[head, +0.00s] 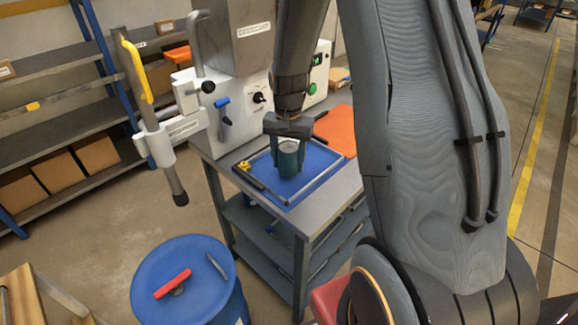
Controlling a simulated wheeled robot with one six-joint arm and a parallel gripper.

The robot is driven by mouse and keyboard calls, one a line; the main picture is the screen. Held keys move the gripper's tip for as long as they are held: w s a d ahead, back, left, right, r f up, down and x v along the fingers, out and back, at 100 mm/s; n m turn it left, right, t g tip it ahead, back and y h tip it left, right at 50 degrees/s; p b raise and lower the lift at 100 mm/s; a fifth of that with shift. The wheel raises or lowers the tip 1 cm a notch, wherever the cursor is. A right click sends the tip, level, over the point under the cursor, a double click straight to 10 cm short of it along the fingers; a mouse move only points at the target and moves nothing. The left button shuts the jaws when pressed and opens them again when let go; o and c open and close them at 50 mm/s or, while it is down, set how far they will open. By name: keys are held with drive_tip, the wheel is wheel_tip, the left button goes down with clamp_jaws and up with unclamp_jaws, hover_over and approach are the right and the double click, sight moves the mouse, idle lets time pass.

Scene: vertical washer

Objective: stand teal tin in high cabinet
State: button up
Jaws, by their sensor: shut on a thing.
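The teal tin (288,160) is a small upright cylinder with a pale top. It is between the fingers of my gripper (289,158), which points down and is shut on it. The tin is over the blue tray (318,172) on the grey workbench; I cannot tell whether its base touches the tray. My gripper's body hides part of the scene behind the tin. No high cabinet can be made out in this view.
A white machine (225,100) with levers stands behind the tray. An orange sheet (338,130) lies at the bench's back right. A blue drum (180,262) with a red-handled tool (172,284) stands in front. Shelving (60,100) with boxes is at the left.

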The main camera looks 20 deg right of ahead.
sight(288, 168)
drive_tip(key=shift+f+p, duration=0.3)
drive_tip(key=shift+f, duration=1.2)
drive_tip(key=shift+f, duration=0.15)
drive_tip(key=o, duration=1.2)
drive_tip(key=shift+o, duration=0.2)
